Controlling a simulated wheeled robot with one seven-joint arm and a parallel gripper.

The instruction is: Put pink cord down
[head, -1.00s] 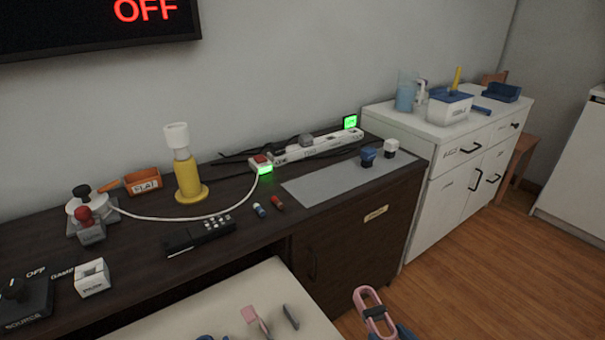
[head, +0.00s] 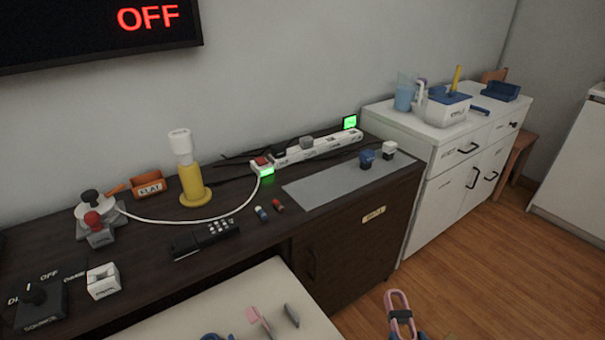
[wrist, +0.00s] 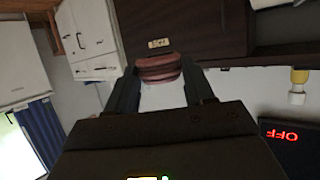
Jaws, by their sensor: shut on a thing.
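The pink cord (wrist: 160,66) is a dull pink coil between the dark fingers of my gripper (wrist: 160,78) in the wrist view. The gripper is shut on it. In the head view a pink loop (head: 391,300) with a dark band across it shows at the bottom edge, over the wooden floor and right of the cream surface. It looks like the same cord. Its lower end and most of my gripper are cut off there.
The cream surface (head: 200,315) at the bottom holds a pink piece (head: 258,317) and a grey piece (head: 291,314). A white cabinet (head: 425,215) stands right. Floor (head: 490,260) is open.

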